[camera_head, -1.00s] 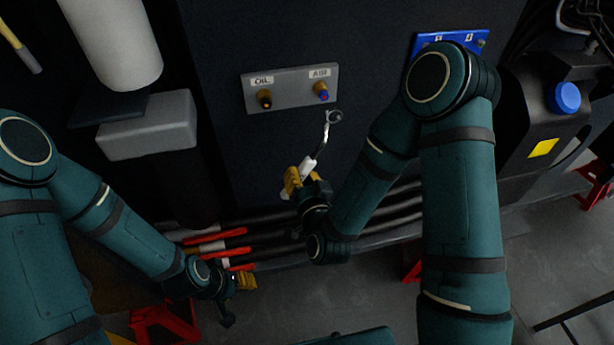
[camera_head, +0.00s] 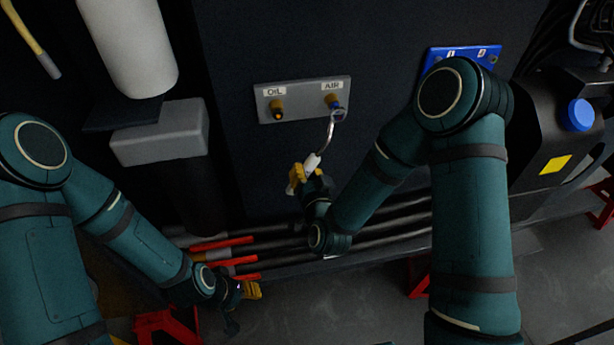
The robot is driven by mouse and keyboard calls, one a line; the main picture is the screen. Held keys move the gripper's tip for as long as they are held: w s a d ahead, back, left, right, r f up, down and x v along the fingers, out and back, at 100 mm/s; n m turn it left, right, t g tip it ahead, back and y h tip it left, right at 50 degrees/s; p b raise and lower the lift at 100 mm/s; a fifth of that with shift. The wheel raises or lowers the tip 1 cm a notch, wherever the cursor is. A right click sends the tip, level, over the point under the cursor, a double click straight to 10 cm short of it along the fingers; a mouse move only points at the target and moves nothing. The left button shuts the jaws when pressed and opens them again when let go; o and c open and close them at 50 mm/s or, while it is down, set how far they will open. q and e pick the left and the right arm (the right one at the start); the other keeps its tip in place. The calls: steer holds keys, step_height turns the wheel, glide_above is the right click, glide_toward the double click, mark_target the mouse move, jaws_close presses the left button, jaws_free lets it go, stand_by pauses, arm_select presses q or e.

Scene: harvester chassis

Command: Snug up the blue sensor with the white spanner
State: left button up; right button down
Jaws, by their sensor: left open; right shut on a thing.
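The blue sensor (camera_head: 335,103) sits under the AIR label on a grey plate (camera_head: 304,99) on the dark chassis wall. The white spanner (camera_head: 329,139) has a white handle and a metal shaft. Its ring end is at the blue sensor and overlaps its lower part in the picture; I cannot tell whether it is seated around it. My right gripper (camera_head: 305,172) has yellow fingertips and is shut on the spanner's white handle, below the plate. My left gripper (camera_head: 250,290) is open and empty at the lower left, well away from the sensor.
A second sensor (camera_head: 277,109) with an orange tip sits under the OIL label. Dark hoses with red ends (camera_head: 222,243) run below. A grey box (camera_head: 160,133) stands left and a blue panel (camera_head: 462,57) upper right. A black tank with a blue cap (camera_head: 577,115) is far right.

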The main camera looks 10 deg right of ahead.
steer(key=shift+w, duration=0.5)
stand_by(0.4)
steer(key=shift+w, duration=0.35)
steer(key=shift+w+r, duration=0.1)
steer(key=shift+w, duration=0.3)
steer(key=shift+a, duration=0.1)
steer(key=shift+a+r+m, duration=0.8)
steer(key=shift+a+m, duration=0.1)
steer(key=shift+a, duration=0.2)
steer(key=shift+a+r+m, duration=0.9)
steer(key=shift+a+r, duration=0.1)
